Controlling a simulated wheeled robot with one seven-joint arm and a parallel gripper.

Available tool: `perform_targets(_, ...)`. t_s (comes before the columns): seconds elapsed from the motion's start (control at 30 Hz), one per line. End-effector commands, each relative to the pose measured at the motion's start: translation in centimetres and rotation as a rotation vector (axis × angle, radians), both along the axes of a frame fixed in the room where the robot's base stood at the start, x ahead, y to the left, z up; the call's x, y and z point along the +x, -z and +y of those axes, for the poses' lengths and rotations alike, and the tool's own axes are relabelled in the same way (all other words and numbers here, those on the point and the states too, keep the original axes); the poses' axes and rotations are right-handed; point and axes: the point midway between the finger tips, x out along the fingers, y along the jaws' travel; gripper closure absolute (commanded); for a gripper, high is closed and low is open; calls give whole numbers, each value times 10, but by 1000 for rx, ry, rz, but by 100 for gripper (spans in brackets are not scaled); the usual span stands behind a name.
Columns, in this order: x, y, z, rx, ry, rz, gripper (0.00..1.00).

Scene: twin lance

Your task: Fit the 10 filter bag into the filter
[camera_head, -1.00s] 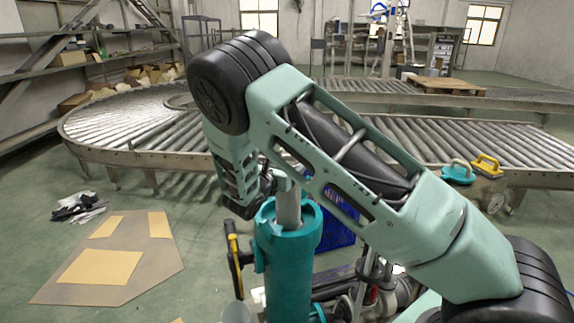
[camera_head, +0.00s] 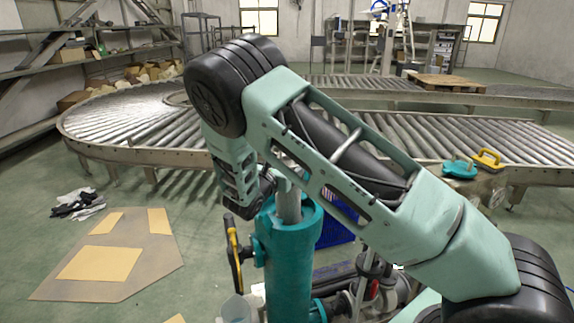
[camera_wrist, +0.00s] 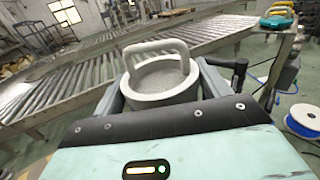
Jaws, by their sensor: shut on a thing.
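The filter (camera_head: 290,265) is an upright teal cylinder in the lower middle of the head view, with a thick collar at its top. The filter bag (camera_head: 289,206) is a pale grey cylinder standing upright in the filter's open mouth; its lower part is hidden inside the housing. My gripper (camera_wrist: 160,78) is shut on the bag, a finger on each side of the rim. In the head view my arm partly hides the bag's top and the gripper.
A yellow-handled lever (camera_head: 234,252) stands at the filter's left, and a clear jug (camera_head: 237,308) is below it. A blue crate (camera_head: 336,228) sits behind. Pipes and valves (camera_head: 372,285) crowd the right. A roller conveyor (camera_head: 400,130) crosses behind. Flat cardboard (camera_head: 155,260) lies on the left floor.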

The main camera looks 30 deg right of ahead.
Motion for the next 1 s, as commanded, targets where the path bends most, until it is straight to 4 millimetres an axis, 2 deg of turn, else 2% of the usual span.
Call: perform_targets(1.0, 0, 25, 0, -1, 0, 0, 63)
